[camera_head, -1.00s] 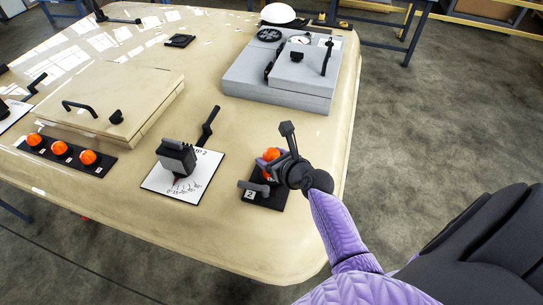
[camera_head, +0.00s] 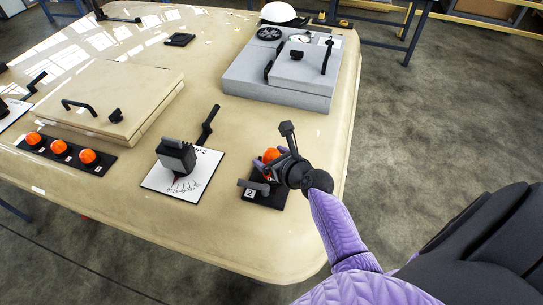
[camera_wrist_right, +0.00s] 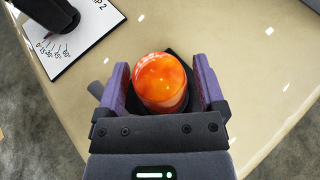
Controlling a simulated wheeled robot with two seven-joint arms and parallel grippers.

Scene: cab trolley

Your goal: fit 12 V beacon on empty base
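An orange beacon (camera_head: 270,156) stands upright on the black base plate (camera_head: 268,202) marked 2, near the front right corner of the cream panel. A grey lever (camera_head: 252,186) is on the same plate. My right gripper (camera_head: 269,161) is around the beacon from above. In the right wrist view the beacon (camera_wrist_right: 160,82) stands between the two purple-padded fingers, with narrow gaps at its sides, so the gripper looks open. The beacon's foot and its seat on the base are hidden. My left gripper is not in view.
Three orange beacons (camera_head: 59,147) sit on a black strip at the left. A lever unit (camera_head: 176,158) on a white dial card stands left of the base. A grey box (camera_head: 280,80) and a white dome (camera_head: 278,13) are farther back. The panel's right edge is close.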

